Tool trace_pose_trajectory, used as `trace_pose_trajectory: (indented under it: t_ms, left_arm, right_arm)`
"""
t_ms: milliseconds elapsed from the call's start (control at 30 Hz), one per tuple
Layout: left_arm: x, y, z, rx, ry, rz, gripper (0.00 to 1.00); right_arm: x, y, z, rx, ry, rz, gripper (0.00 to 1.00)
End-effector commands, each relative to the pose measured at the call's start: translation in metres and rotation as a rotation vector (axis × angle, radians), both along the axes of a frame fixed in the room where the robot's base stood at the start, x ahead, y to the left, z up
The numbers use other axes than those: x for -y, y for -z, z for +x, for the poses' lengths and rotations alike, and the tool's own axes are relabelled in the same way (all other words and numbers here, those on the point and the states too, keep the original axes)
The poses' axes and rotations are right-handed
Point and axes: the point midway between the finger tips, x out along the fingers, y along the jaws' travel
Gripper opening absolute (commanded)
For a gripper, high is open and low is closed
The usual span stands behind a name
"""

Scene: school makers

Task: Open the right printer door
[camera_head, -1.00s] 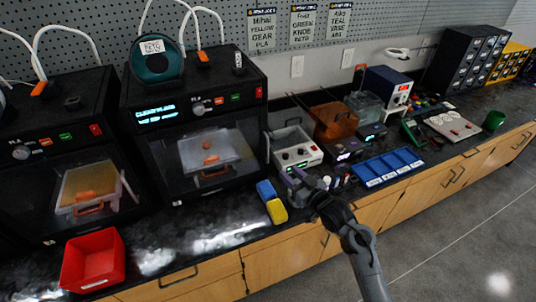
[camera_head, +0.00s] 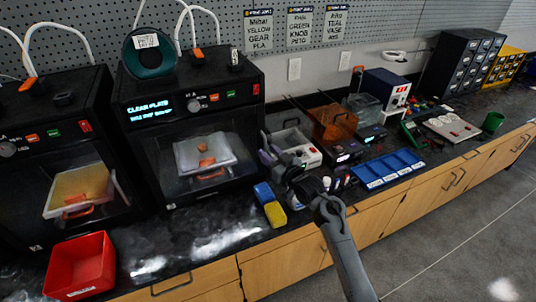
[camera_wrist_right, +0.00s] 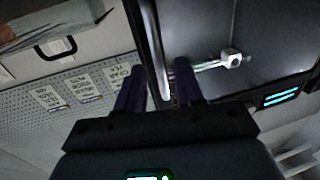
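The right printer (camera_head: 190,100) is a black box with a lit blue screen reading CLEAR PLATE. Its dark front door (camera_head: 165,180) appears closed; a pale plate (camera_head: 203,153) with an orange part shows behind it. My right gripper (camera_head: 268,155) is beside the right edge of the printer's front. In the right wrist view, the open fingers of this gripper (camera_wrist_right: 160,72) stand either side of a shiny upright bar (camera_wrist_right: 152,40), apparently the door's handle or edge. I cannot tell whether they touch it. My left gripper is in neither view.
A second black printer (camera_head: 60,145) stands at the left. A red bin (camera_head: 80,265) and blue and yellow blocks (camera_head: 268,202) lie on the dark counter in front. A grey bin (camera_head: 290,140) and several devices crowd the right side.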

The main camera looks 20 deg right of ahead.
Motion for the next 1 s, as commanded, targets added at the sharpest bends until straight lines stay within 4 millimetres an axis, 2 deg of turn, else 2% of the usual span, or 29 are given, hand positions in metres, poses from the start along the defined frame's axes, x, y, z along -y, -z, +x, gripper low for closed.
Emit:
trace_pose_trajectory:
  t_ms: [200, 467, 500, 733, 1000]
  left_arm:
    - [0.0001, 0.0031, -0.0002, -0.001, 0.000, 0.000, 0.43]
    - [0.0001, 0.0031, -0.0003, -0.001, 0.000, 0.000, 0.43]
    - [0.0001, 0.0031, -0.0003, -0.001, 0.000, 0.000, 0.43]
    - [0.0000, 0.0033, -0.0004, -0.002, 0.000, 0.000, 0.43]
    - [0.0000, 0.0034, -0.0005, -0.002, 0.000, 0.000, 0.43]
  right_arm:
    - [-0.0029, -0.0004, 0.0106, 0.001, 0.000, 0.000, 0.37]
    - [-0.0031, -0.0006, 0.0114, 0.001, 0.000, -0.001, 0.37]
    - [-0.0031, -0.0006, 0.0113, 0.001, 0.000, -0.001, 0.35]
    - [-0.0030, -0.0004, 0.0112, 0.000, 0.000, 0.000, 0.00]
    - [-0.0028, -0.0003, 0.0111, 0.000, 0.000, 0.000, 0.00]
